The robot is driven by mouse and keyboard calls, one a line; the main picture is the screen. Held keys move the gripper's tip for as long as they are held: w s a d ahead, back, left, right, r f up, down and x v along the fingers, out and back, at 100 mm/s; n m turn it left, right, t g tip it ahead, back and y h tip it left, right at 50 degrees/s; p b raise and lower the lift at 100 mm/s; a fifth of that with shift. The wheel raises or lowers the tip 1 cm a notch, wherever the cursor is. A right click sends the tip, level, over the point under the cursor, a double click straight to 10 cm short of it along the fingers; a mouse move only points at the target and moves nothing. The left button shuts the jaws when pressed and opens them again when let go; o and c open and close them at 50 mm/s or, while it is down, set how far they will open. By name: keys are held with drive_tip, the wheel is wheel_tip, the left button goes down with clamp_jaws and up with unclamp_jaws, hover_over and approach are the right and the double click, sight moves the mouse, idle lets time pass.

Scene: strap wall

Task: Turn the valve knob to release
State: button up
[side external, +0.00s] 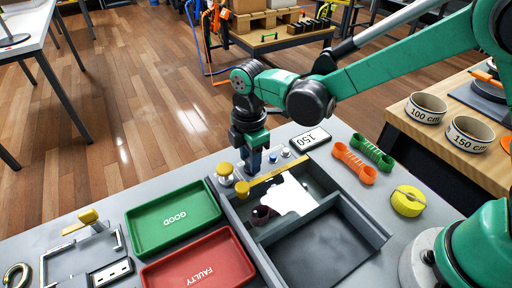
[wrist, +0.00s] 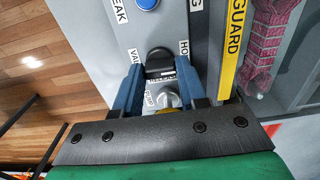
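The valve knob (wrist: 160,66) shows in the wrist view as a dark handle on a round grey base. Lettering beside it is partly covered; "VA" and "HO" can be read. My gripper (wrist: 160,76) points down at the panel, with its blue fingers apart, one on each side of the knob. Whether the fingers touch the knob cannot be told. In the side view my gripper (side external: 254,165) is low over the back of the grey panel, and its fingers hide the knob.
A blue button (wrist: 147,3) lies beyond the knob. A yellow guard bar (side external: 272,175) crosses the recessed bay, where a dark red strap bundle (side external: 262,214) lies. Yellow-topped posts (side external: 225,171) stand close left. Green GOOD (side external: 172,216) and red FAULTY (side external: 200,265) trays lie farther left.

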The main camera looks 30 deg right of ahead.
clamp_jaws()
